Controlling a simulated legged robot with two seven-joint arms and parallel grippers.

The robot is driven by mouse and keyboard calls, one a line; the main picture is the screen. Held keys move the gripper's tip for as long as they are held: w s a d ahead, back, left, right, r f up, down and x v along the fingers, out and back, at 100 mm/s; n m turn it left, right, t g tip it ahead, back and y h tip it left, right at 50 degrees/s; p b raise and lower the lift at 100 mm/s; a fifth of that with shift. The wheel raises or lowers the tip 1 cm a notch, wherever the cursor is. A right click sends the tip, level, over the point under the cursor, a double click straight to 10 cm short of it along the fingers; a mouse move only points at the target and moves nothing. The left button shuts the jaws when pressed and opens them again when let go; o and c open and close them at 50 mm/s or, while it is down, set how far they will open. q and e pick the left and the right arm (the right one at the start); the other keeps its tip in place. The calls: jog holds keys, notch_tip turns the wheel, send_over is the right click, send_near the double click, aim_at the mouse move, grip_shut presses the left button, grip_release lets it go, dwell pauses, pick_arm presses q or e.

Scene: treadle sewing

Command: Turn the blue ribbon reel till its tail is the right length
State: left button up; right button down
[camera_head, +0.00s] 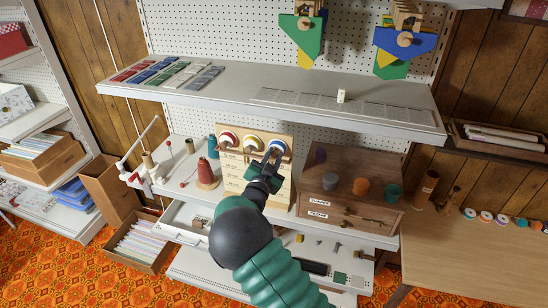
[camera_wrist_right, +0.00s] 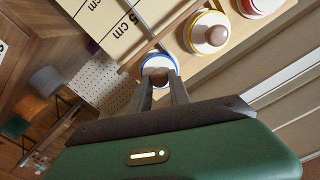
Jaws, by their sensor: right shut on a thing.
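The blue ribbon reel (camera_head: 277,145) is the rightmost of three reels on an upright wooden board (camera_head: 234,182). My right gripper (camera_head: 272,158) reaches up to it from below. In the right wrist view the blue-rimmed reel (camera_wrist_right: 150,60) has a brown wooden knob, and my right gripper (camera_wrist_right: 159,83) is shut on that knob. The board carries length marks in cm on a pale scale (camera_wrist_right: 100,17). My left gripper is not in view.
The yellow reel (camera_head: 252,142) and red reel (camera_head: 227,138) sit close to the left. A brown drawer cabinet (camera_head: 342,180) with cups on top stands right of the board. A shelf (camera_head: 290,101) overhangs above. A red thread cone (camera_head: 206,171) stands left.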

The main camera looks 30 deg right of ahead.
jog(key=shift+a+f, duration=0.15)
jog(key=shift+f, duration=0.45)
jog(key=c, duration=1.3)
grip_release()
jog(key=shift+c, duration=0.2)
jog(key=shift+o, duration=0.5)
jog(key=shift+r, duration=0.25)
